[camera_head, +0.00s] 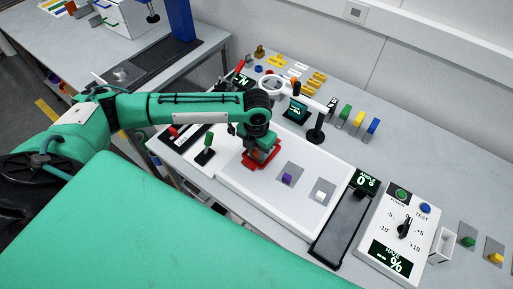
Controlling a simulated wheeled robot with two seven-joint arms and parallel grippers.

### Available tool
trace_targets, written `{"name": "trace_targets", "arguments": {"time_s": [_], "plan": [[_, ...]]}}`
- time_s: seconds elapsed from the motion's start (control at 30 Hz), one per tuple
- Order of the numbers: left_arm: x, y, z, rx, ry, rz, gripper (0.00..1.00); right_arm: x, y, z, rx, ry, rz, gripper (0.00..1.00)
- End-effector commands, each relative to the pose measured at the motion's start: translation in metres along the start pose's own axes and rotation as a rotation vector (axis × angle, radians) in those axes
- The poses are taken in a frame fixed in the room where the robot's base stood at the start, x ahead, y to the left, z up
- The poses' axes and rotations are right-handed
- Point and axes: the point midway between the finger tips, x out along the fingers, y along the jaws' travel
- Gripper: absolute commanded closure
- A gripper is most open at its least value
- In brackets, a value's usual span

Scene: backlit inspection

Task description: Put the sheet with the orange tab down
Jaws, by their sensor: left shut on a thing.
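My left gripper (262,158) reaches in from the left and points down over the white panel (240,180). Its red fingers are at or just above the panel's surface, and I cannot tell whether they touch it. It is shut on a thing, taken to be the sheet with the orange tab. The hand and fingers hide that sheet, and no orange tab shows clearly. A grey sheet with a purple tab (287,179) and one with a white tab (320,197) lie to its right on the panel. My right gripper is not in view.
A ring-shaped magnifier (275,87) on a black post stands behind the gripper. Sheets with green (345,113), yellow (358,119) and blue (373,126) tabs are at the back. A control box (402,225) with knob and buttons stands right, beside a dark strip (342,225).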

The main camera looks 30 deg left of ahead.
Motion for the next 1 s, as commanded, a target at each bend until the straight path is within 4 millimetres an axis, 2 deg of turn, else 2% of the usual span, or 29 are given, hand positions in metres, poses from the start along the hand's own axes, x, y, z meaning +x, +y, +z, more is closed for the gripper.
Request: {"name": "trace_targets", "arguments": {"time_s": [0.3,0.33,0.4,0.43,0.77,0.87,1.0], "plan": [[0.003,0.000,0.000,0.000,0.000,0.000,0.99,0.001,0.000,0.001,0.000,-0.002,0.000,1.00],[0.002,0.000,0.000,0.000,-0.001,0.000,0.72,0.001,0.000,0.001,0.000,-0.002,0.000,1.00],[0.002,0.000,0.000,0.000,-0.001,0.000,0.58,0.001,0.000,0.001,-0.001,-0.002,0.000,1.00],[0.002,0.000,0.000,0.000,-0.001,0.000,0.56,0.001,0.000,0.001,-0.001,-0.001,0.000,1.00],[-0.002,0.000,0.001,0.000,-0.002,0.000,0.56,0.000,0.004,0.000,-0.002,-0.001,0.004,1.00],[-0.011,0.000,0.001,-0.001,-0.004,0.000,0.56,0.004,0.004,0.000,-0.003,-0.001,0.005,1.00],[-0.038,0.000,0.002,0.000,-0.007,0.000,0.56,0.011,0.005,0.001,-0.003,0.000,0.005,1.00]]}}
